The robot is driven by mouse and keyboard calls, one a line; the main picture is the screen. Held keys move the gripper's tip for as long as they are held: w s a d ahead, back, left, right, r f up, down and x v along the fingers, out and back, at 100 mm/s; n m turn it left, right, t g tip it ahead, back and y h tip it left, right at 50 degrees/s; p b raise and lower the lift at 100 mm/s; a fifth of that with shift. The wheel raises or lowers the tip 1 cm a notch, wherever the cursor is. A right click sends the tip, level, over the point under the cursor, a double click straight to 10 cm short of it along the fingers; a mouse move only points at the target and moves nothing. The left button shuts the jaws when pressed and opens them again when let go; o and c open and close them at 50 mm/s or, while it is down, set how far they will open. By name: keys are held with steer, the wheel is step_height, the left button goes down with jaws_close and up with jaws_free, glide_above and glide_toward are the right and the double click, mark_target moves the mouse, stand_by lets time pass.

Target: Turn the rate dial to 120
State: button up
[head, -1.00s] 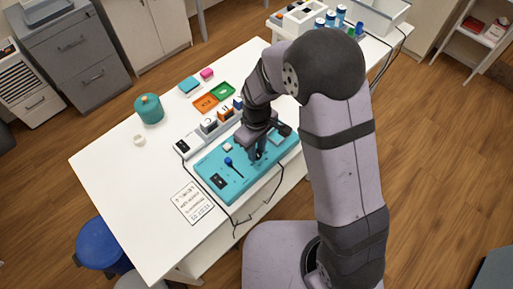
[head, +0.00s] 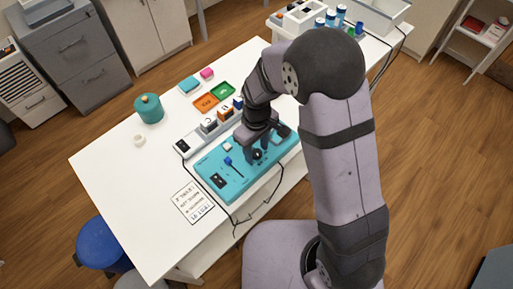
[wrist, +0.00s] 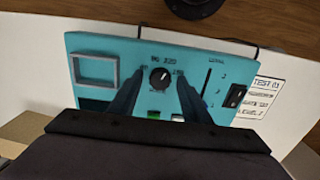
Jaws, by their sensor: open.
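The rate dial (wrist: 159,81) is a round black knob with a white pointer mark on the teal panel (wrist: 108,42). In the wrist view the mark points up and slightly right, towards blurred printed numbers. I cannot read exactly which number it meets. My gripper (wrist: 160,74) is open, with one dark finger on each side of the dial and gaps between. Contact with the dial is not visible. In the head view the dial (head: 257,155) shows just below my gripper's fingers, on the panel.
The panel also has a blue-knobbed slider (head: 228,161), a black rocker switch (wrist: 236,96) and a grey-framed square (wrist: 95,69). A printed card (head: 193,204) lies beside it. The table's left side is mostly clear.

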mark_target(256, 151)
steer(key=shift+r+b, duration=0.75)
steer(key=shift+r, duration=2.95)
steer(key=shift+w+m, duration=0.15)
steer(key=shift+m, duration=0.45)
steer(key=shift+m+g, duration=0.4)
steer(key=shift+m, duration=0.5)
steer(key=s+f, duration=0.1)
steer(key=s+d+f, duration=0.1)
steer(key=s, duration=0.2)
steer(key=shift+s+d+f, duration=0.15)
steer(key=shift+d+f, duration=0.25)
steer(key=s+d+r+m, duration=0.1)
steer(key=s+d+m, duration=0.3)
steer(key=s+d, duration=0.55)
steer(key=d+r, duration=0.1)
steer(key=d+r+m, duration=0.1)
steer(key=d+m, duration=0.1)
steer(key=d, duration=0.1)
steer(key=shift+w+d+r+t, duration=0.1)
steer(key=shift+w+r+t, duration=0.25)
steer(key=shift+r+t, duration=0.05)
